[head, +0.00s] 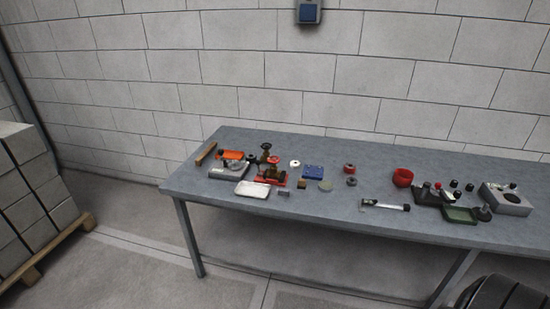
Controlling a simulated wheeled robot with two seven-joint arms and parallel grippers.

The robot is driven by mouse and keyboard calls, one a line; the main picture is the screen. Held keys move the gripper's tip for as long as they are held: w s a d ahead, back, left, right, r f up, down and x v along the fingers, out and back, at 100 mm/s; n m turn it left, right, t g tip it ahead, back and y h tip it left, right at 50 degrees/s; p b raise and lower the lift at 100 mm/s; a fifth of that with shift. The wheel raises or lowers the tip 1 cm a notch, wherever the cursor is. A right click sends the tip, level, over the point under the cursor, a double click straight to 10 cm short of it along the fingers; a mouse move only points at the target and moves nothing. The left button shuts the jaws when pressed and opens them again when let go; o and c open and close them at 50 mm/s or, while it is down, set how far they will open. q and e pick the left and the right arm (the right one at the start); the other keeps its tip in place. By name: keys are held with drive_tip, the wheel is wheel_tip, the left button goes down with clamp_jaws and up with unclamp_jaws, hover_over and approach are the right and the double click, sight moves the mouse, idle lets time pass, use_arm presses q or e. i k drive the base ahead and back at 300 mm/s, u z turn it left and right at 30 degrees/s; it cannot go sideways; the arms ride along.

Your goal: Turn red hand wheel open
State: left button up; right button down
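A small valve assembly (270,172) with dark brassy parts stands on the left part of the grey table (330,217). A red round part that looks like the red hand wheel (273,160) sits on it, with more red at its base. From this distance I cannot tell the wheel's turn position. A separate red ring-shaped piece (349,168) lies to the right of the valve. Neither of my grippers shows in the head view.
A white tray (252,190), a blue box (313,172) and small parts surround the valve. Stacked blocks on a pallet (45,240) stand left.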

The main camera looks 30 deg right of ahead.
sight(273, 160)
drive_tip(key=z, duration=0.85)
drive_tip(key=i, duration=0.85)
drive_tip(key=z, duration=0.9)
